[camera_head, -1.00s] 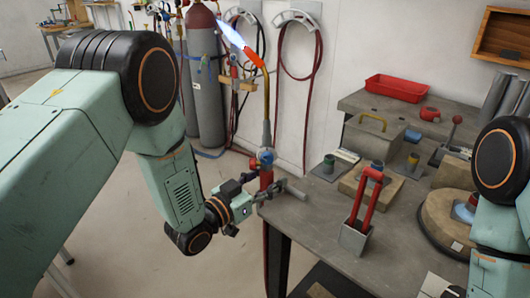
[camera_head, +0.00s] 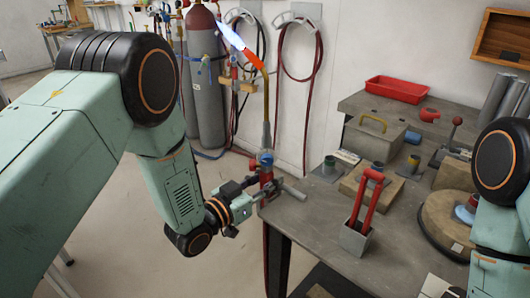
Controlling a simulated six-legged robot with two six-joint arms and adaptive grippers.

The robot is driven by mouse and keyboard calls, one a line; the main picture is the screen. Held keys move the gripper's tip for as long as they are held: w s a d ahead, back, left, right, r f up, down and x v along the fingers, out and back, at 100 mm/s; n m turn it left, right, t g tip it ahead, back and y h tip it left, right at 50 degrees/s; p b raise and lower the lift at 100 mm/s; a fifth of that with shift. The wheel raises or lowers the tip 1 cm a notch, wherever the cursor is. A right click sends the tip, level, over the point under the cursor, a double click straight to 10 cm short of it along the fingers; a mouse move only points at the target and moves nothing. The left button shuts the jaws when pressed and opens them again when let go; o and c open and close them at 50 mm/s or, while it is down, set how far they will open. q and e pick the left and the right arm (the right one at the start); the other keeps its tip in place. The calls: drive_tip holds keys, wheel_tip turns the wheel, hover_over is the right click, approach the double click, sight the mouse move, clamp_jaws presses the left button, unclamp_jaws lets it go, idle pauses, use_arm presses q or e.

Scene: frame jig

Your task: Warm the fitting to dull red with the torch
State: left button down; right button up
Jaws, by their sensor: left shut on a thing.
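My left gripper (camera_head: 255,191) is shut on the torch (camera_head: 266,118), around its lower body near the bench's left corner. The torch stands upright, with a long brass-coloured neck and a bent red tip. A blue-white flame (camera_head: 230,36) comes from the tip and points up and left, away from the bench. A small blue and red piece (camera_head: 465,211) sits on the round tan block at the right, partly hidden by my right arm. I cannot tell for sure that it is the fitting. It shows no clear glow. My right gripper is out of view.
A grey bench (camera_head: 318,228) carries a holder with red handles (camera_head: 365,205), small collared parts (camera_head: 328,165), a grey box (camera_head: 374,137) and a red tray (camera_head: 397,89). Gas cylinders (camera_head: 204,90) stand behind the flame. Hoses (camera_head: 318,60) hang on the wall.

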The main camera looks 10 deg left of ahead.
sight(263, 150)
use_arm(q)
drive_tip(key=shift+w+r, duration=0.1)
drive_tip(key=shift+r, duration=0.1)
drive_tip(key=shift+r, duration=0.15)
drive_tip(key=shift+r+p, duration=3.6)
drive_tip(key=shift+r, duration=0.45)
drive_tip(key=p+v, duration=0.2)
drive_tip(key=v, duration=0.6)
drive_tip(key=shift+f, duration=0.1)
